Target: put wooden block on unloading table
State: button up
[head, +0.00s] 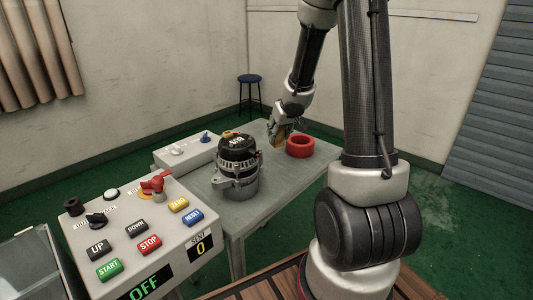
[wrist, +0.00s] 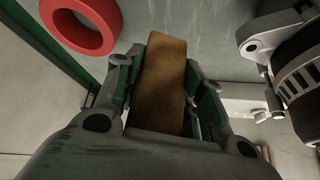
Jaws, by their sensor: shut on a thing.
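A brown wooden block (wrist: 161,85) sits between the fingers of my gripper (wrist: 165,100) in the wrist view, and the fingers are shut on it. In the head view the block (head: 278,131) shows as a small orange-brown piece beside my gripper (head: 275,126), at the far part of a grey table (head: 240,207). The block is upright or nearly so; I cannot tell whether its lower end touches the table top. Part of the block is hidden by my gripper. The pictures do not label which table is the unloading table.
A red ring (head: 300,146) lies on the table right of the block. An alternator (head: 237,167) stands on the table nearer me. A white box with switches (head: 187,152) is at the left edge. A control panel (head: 135,240) stands in front. A stool (head: 250,90) is behind.

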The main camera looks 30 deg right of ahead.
jog(key=shift+f, duration=4.45)
jog(key=shift+s+f, duration=0.1)
jog(key=o, duration=1.1)
